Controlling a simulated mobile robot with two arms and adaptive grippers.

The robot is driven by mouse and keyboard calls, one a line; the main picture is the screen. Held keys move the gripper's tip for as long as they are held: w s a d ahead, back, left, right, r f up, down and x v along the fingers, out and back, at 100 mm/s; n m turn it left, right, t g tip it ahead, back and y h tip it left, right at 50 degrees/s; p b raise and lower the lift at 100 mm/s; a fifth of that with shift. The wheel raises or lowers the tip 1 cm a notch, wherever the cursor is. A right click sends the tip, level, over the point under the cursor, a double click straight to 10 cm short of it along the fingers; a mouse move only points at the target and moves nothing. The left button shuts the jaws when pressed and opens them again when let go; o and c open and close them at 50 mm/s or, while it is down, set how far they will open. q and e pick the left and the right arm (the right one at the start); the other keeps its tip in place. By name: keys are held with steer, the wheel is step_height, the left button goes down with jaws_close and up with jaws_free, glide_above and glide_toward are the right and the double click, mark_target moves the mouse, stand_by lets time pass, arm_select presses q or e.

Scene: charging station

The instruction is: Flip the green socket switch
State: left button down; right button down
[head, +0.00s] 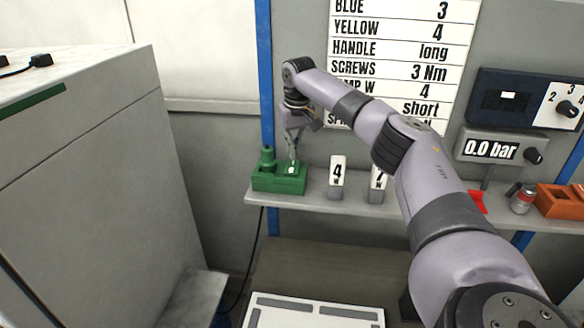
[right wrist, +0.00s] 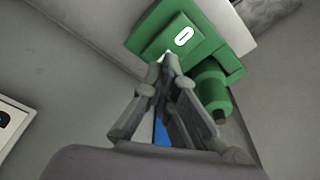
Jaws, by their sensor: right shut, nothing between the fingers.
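The green socket (head: 279,178) sits at the left end of the grey shelf, with a green plug-like cylinder standing on its left part. Its switch (head: 291,169) is a small white mark on the right part. In the right wrist view the socket (right wrist: 228,58) is at the top, with the white-marked switch (right wrist: 184,36) on its face. My right gripper (head: 294,156) is shut and empty, pointing down just above the switch side. In the right wrist view its fingertips (right wrist: 169,62) are close to the switch; I cannot tell if they touch. My left gripper is not in view.
The shelf (head: 311,201) also holds two numbered blocks (head: 337,178) to the right of the socket. A red-capped can (head: 522,200) and orange bins (head: 560,201) stand further right. A blue post (head: 265,70) rises behind the socket. A grey cabinet (head: 100,190) stands at left.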

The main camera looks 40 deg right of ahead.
mark_target(293, 162)
steer(key=shift+s+f, duration=0.1)
steer(key=shift+f, duration=1)
stand_by(0.6)
steer(key=shift+r, duration=0.1)
steer(key=shift+r+p, duration=0.4)
steer(key=shift+r, duration=3)
